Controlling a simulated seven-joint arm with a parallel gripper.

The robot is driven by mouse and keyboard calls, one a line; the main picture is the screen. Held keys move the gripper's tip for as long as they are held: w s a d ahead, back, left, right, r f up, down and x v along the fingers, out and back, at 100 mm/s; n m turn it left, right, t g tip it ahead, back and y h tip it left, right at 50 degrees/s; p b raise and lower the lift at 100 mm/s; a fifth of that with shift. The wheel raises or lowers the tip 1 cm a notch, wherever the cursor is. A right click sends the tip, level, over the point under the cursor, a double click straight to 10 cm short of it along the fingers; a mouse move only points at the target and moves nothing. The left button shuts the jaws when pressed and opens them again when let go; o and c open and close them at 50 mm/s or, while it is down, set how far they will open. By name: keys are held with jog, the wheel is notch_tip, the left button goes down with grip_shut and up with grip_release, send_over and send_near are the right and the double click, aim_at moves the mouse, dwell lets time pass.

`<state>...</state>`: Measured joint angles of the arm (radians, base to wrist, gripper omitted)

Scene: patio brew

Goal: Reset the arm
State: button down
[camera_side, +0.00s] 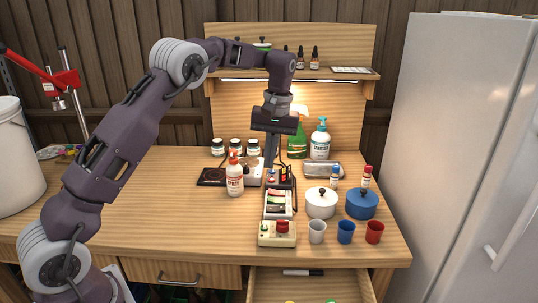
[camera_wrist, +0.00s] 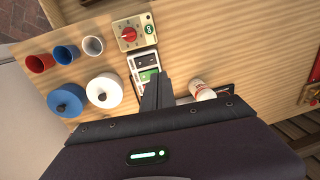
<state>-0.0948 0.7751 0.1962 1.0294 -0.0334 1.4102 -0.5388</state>
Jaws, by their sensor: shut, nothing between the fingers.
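My arm reaches over the wooden table from the left. My gripper (camera_side: 271,163) points down above the middle of the table, fingers together and empty. In the wrist view my gripper's fingers (camera_wrist: 157,90) are shut and appear over the small tray with dark and green items (camera_wrist: 143,70). In the side view that tray (camera_side: 278,205) lies in front of the gripper. A white bottle with a red cap (camera_side: 235,180) stands just left of the gripper. The wrist view shows the white bottle (camera_wrist: 202,90) beside the fingers.
A control box with a red knob (camera_side: 277,233) sits at the front. A white pot (camera_side: 321,204), a blue pot (camera_side: 362,204) and white, blue and red cups stand right. A drawer (camera_side: 310,285) is open below. A shelf (camera_side: 290,74) stands behind.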

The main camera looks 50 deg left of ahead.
jog(key=shift+a+r, duration=0.1)
jog(key=shift+r, duration=0.5)
